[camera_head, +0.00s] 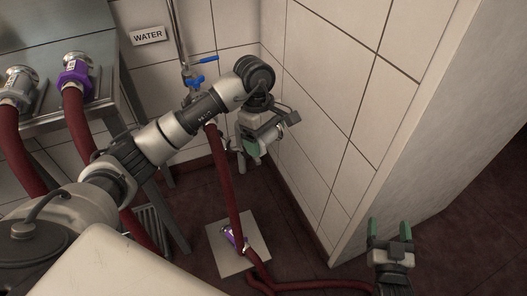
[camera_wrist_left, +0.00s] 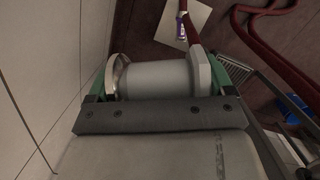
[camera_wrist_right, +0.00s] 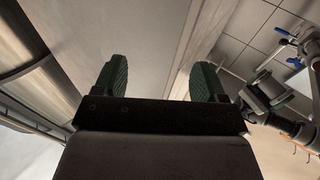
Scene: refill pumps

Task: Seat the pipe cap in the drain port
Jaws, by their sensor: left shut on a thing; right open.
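My left gripper (camera_head: 262,142) is shut on a grey cylindrical piece (camera_wrist_left: 158,78), which I take to be the pipe cap. In the left wrist view, the piece lies crosswise between the green fingers, with a shiny metal rim at its left end and a wider grey collar at its right end. In the head view, the gripper holds it in front of the tiled wall, below and right of the blue-handled valve (camera_head: 196,82). My right gripper (camera_head: 390,231) is open and empty at the lower right. I cannot clearly make out the drain port.
Two red hoses with metal couplings, one purple-collared (camera_head: 75,78), lie on a steel bench (camera_head: 107,101) at the left. A hose with a purple band (camera_head: 232,238) crosses a pale floor plate (camera_head: 258,228). A floor grate (camera_head: 148,226) sits below the bench. A wall corner (camera_head: 345,250) stands at the right.

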